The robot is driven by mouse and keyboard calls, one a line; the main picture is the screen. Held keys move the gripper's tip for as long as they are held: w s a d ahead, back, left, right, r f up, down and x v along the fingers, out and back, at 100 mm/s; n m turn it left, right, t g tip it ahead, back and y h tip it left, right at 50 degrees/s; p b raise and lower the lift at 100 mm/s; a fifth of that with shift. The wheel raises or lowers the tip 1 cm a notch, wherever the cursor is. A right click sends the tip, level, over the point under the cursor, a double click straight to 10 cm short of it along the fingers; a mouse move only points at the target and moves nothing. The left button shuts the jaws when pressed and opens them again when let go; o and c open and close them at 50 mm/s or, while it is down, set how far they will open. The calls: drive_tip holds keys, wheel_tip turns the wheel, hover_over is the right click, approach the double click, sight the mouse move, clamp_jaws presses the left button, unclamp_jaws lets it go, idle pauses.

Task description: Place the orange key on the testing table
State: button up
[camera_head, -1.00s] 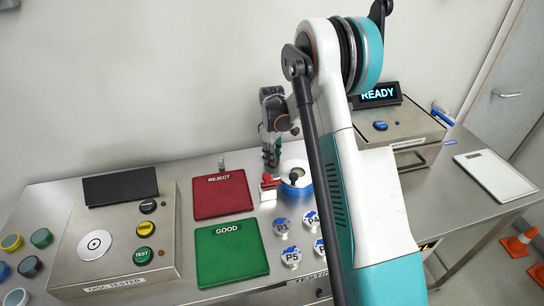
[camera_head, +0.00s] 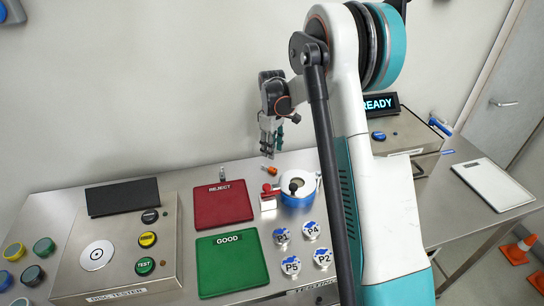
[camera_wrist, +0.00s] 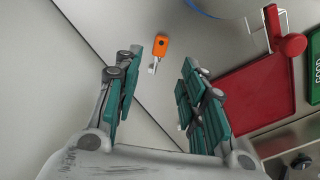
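The orange key (camera_head: 271,170) lies on the metal testing table (camera_head: 330,200), near its back edge, behind the red stamp. It also shows in the wrist view (camera_wrist: 161,46), an orange head with a small metal end pointing toward me. My gripper (camera_head: 268,152) hangs above the back of the table, its fingers pointing down, close to the key in the head view. In the wrist view my gripper (camera_wrist: 159,62) is open, its teal-padded fingers wide apart. The key appears in the gap between the fingertips, touching neither. Nothing is held.
The red reject tray (camera_head: 222,206), green good tray (camera_head: 231,262) and disc tester (camera_head: 115,250) are to the left. Several labelled discs lie in front. The wall is close behind.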

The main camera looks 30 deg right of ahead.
drive_tip(key=s+a+r+m+t, duration=0.2)
drive_tip(key=s+a+r, duration=0.3)
drive_tip(key=s+r, duration=0.4)
drive_tip(key=s+a+r+m+t, duration=0.1)
drive_tip(key=s+a+r, duration=0.4)
drive_tip(key=r, duration=0.5)
drive_tip(key=s+a+m+t, duration=0.2)
drive_tip(key=s, duration=0.7)
drive_tip(key=s+a+f+m+t, duration=0.1)
drive_tip(key=s+a+t, duration=0.1)
drive_tip(key=s, duration=0.8)
drive_tip(key=shift+s+a+f+m, duration=0.15)
drive_tip(key=shift+s+a+m, duration=0.15)
drive_tip(key=shift+a+m, duration=0.15)
